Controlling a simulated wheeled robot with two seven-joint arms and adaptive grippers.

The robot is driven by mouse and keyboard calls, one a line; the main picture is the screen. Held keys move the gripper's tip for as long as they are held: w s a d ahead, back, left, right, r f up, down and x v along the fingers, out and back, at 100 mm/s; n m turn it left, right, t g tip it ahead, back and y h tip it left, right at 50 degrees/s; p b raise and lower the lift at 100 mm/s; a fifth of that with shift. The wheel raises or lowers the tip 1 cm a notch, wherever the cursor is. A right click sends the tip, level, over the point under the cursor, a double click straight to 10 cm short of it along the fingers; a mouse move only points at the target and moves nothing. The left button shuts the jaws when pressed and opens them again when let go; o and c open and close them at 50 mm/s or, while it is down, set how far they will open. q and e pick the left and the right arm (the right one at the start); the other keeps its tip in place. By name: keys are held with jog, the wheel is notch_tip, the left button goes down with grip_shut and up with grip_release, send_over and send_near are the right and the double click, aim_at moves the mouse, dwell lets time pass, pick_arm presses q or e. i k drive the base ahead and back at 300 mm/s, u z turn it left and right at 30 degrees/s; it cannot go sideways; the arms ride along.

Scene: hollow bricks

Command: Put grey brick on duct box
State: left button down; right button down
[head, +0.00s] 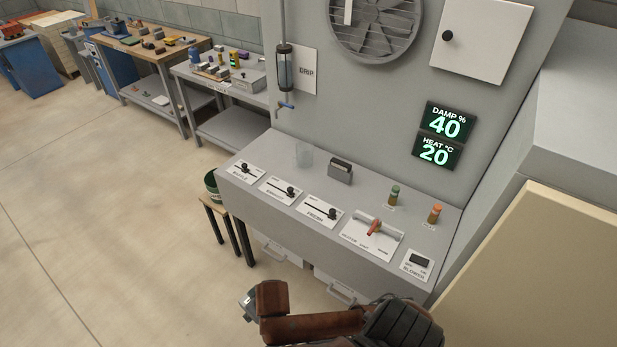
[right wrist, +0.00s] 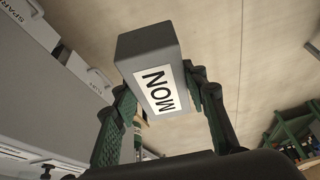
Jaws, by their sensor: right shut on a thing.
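A dark grey block (right wrist: 145,53) with a white label in black letters fills the middle of the right wrist view; I take it to be the grey brick. My right gripper (right wrist: 160,88) is shut on it, with one green-padded finger on each side. The block is held clear above the floor. Parts of my arm, brown and dark, show at the bottom of the head view, but I cannot make out a gripper's fingers there. My left gripper is not in view. I cannot tell for certain which thing is the duct box.
A grey console (head: 250,188) with sliders, a red lever and buttons stands ahead, with drawers (head: 340,288) below. A large beige-sided cabinet (head: 535,270) is at the right. Workbenches (head: 150,53) stand far left. The left floor is open.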

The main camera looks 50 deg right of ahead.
aim_at(407, 225)
jog(key=i, duration=1.95)
jog(key=z, duration=3.85)
jog(key=i, duration=0.1)
jog(key=u, duration=0.4)
